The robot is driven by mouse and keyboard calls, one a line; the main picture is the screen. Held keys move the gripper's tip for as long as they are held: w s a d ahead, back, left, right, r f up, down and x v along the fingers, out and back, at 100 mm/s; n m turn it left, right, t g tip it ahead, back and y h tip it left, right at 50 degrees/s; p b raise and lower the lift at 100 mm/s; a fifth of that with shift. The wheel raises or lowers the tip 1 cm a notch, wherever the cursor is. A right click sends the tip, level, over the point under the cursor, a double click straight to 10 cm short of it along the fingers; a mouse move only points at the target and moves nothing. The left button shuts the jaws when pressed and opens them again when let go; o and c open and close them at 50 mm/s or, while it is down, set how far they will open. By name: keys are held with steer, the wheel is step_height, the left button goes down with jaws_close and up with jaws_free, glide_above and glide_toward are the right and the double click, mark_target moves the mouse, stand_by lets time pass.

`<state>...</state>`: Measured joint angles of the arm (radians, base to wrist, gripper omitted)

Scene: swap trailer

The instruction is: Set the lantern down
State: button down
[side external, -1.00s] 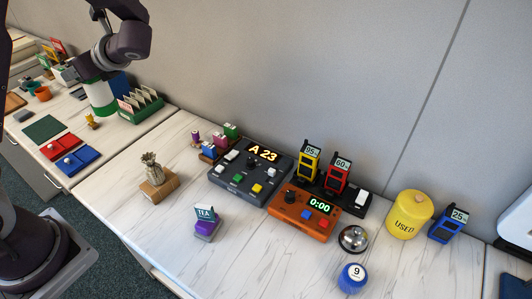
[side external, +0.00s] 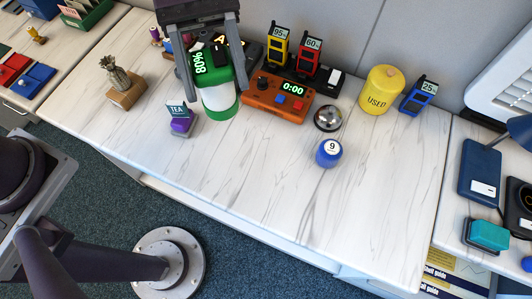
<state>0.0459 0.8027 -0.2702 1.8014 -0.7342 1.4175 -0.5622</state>
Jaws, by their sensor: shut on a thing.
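The lantern (side external: 219,97) has a green top marked 80%, a pale body and a green band near its bottom. My gripper (side external: 214,88) is shut on it, with one finger on each side of its upper part. The lantern is upright or slightly tilted, in front of the dark A 23 console in the picture. It hides most of that console. I cannot tell whether its bottom touches the white tabletop (side external: 250,190) or hangs above it.
The front middle of the tabletop is clear.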

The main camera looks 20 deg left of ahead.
steer(key=d+r+n+t+h, duration=0.45)
steer(key=d+r, duration=0.35)
steer(key=d, duration=0.2)
step_height(320, 180, down, 28)
steer(key=shift+w+a+n+y, duration=0.15)
steer(key=shift+w+n+y, duration=0.2)
steer(key=shift+w+y, duration=0.1)
steer(key=c, duration=0.5)
jaws_free()
steer(key=shift+t, duration=0.25)
